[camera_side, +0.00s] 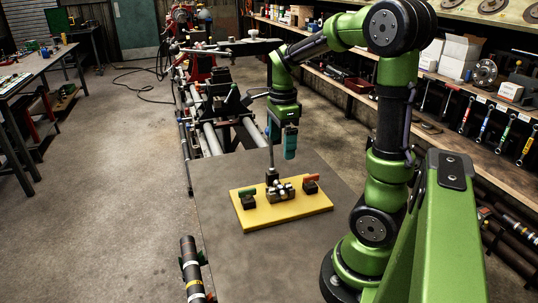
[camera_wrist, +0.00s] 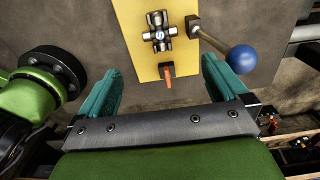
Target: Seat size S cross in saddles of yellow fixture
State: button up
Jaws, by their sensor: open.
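The yellow fixture (camera_side: 305,206) lies flat on the grey table; it also shows in the wrist view (camera_wrist: 139,62). A small metal cross (camera_side: 281,190) is at the fixture's middle, and in the wrist view the cross (camera_wrist: 159,33) shows from above with a small bluish mark at its centre. Whether its arms rest fully in the saddles, I cannot tell. My gripper (camera_side: 290,150) hangs above the fixture, apart from the cross. In the wrist view, the teal fingers of my gripper (camera_wrist: 161,70) are wide apart with nothing between them.
An orange-handled clamp (camera_side: 310,183) and a green-handled clamp (camera_side: 247,197) stand at the fixture's ends. A lever with a blue ball (camera_wrist: 241,59) rises beside the cross, close to one finger. A dark shaft (camera_side: 192,268) is at the table's left edge.

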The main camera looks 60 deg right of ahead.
jog(key=shift+r, duration=1.45)
jog(key=s+a+r+n+t+y, duration=0.1)
jog(key=a+n+t, duration=0.2)
jog(key=a+n, duration=0.8)
jog(key=s+a+r+n+t+y, duration=0.1)
jog(key=a+n+t, duration=0.3)
jog(key=a+n, duration=0.6)
jog(key=shift+s+a+r+n, duration=0.35)
jog(key=shift+s+r+n, duration=0.25)
jog(key=shift+n, duration=0.4)
